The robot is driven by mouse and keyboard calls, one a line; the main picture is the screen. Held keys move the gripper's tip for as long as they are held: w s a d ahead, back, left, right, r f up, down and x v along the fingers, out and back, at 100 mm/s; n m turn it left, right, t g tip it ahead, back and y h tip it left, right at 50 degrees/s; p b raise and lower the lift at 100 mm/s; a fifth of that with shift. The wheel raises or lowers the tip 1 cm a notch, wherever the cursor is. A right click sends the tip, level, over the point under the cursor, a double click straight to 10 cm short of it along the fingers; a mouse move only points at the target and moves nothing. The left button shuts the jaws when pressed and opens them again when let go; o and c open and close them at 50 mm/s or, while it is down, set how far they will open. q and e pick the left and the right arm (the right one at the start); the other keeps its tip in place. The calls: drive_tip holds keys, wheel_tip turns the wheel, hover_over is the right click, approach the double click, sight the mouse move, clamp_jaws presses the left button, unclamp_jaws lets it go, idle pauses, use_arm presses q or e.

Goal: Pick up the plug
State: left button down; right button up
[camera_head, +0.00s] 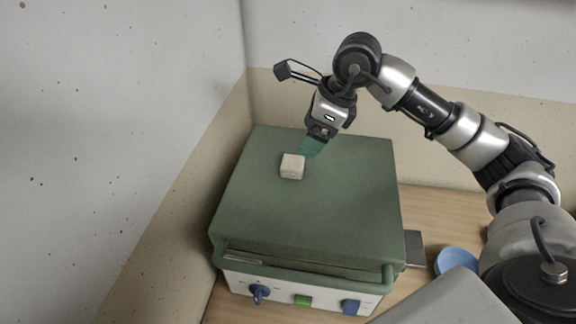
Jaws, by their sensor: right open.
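A small pale block, which looks like the plug (292,166), lies on top of the green box-shaped unit (330,215), toward its back left. My right gripper (311,147) points down just behind and to the right of the plug, with its greenish fingertips close to it. The gripper is open, and nothing shows between its fingers. I cannot tell whether the fingertips touch the lid. My left gripper is not in view.
The unit's front panel has a blue knob (258,294), a green button (302,300) and a blue switch (351,307). A blue bowl (457,262) and a grey plate (413,247) are on the wooden table (440,208) at right. Walls stand close at left and behind.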

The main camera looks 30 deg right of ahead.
sight(294, 161)
drive_tip(key=shift+x, duration=1.1)
drive_tip(key=shift+w+a+f+p, duration=0.1)
drive_tip(key=shift+f+p, duration=0.2)
drive_tip(key=shift+f, duration=0.05)
drive_tip(key=p+x, duration=0.2)
drive_tip(key=x, duration=0.2)
drive_tip(key=shift+w+f+p, duration=0.1)
drive_tip(key=shift+p, duration=0.2)
drive_tip(key=shift+w+a+f, duration=0.1)
drive_tip(key=shift+a+f, duration=0.05)
drive_tip(key=shift+f, duration=0.35)
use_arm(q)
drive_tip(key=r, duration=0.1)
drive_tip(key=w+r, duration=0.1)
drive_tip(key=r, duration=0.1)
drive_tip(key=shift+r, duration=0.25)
use_arm(e)
drive_tip(key=c, duration=1.3)
